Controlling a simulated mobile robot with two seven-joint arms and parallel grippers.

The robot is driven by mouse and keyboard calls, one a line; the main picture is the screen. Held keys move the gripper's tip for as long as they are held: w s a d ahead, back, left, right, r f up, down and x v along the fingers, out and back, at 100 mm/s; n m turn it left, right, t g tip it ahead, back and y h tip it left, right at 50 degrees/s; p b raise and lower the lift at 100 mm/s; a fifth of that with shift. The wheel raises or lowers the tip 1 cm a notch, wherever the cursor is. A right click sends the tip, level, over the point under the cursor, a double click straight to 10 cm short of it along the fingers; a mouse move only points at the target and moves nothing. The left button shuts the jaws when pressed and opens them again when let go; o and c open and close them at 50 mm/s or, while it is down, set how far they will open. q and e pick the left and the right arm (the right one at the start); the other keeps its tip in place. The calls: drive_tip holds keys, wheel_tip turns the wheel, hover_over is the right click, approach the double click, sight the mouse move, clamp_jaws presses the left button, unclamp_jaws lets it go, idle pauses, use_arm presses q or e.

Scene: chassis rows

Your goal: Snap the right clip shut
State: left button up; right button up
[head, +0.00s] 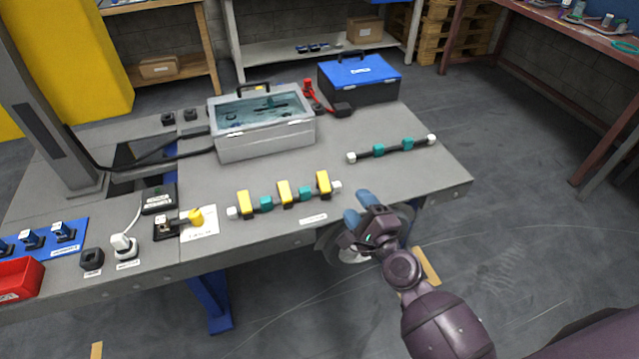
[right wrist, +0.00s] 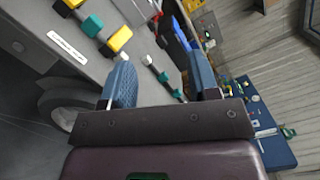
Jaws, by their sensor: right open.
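A dark bar (head: 275,205) with white ends and teal blocks lies near the table's front edge. It carries three upright yellow clips. The right clip (head: 323,183) is at the bar's right end; the middle clip (head: 284,192) and left clip (head: 244,203) stand to its left. I cannot tell how far each clip is closed. In the right wrist view the right clip (right wrist: 119,39) shows beyond the left finger. My right gripper (head: 368,207) is open and empty, right of the bar and apart from it, by the table's front edge. My left gripper is not in view.
A second bar with teal blocks (head: 380,150) lies behind to the right. A grey clear-topped case (head: 265,142) and a blue-lidded box (head: 358,78) stand at the back. A yellow-knobbed device (head: 195,217) is left of the clips. Bare table lies between the bars.

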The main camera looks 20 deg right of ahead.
sight(323, 177)
drive_tip(key=w+a+f+m+h+b, duration=0.1)
drive_tip(key=w+f+m+h+b, duration=0.1)
drive_tip(key=w+f+m+b, duration=0.65)
drive_tip(key=w+m, duration=0.2)
drive_tip(key=w, duration=0.1)
drive_tip(key=w+f+m, duration=0.1)
drive_tip(key=w+m, duration=0.1)
drive_tip(key=w, duration=0.1)
drive_tip(key=w+m+p, duration=0.1)
drive_tip(key=w+m, duration=0.1)
drive_tip(key=w, duration=0.1)
drive_tip(key=shift+w+a+f, duration=0.15)
drive_tip(key=shift+w+a, duration=0.1)
drive_tip(key=shift+a, duration=0.05)
drive_tip(key=shift+w, duration=0.55)
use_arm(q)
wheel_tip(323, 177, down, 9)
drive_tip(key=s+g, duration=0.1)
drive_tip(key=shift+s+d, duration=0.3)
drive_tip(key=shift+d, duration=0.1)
use_arm(e)
drive_tip(key=shift+w, duration=0.15)
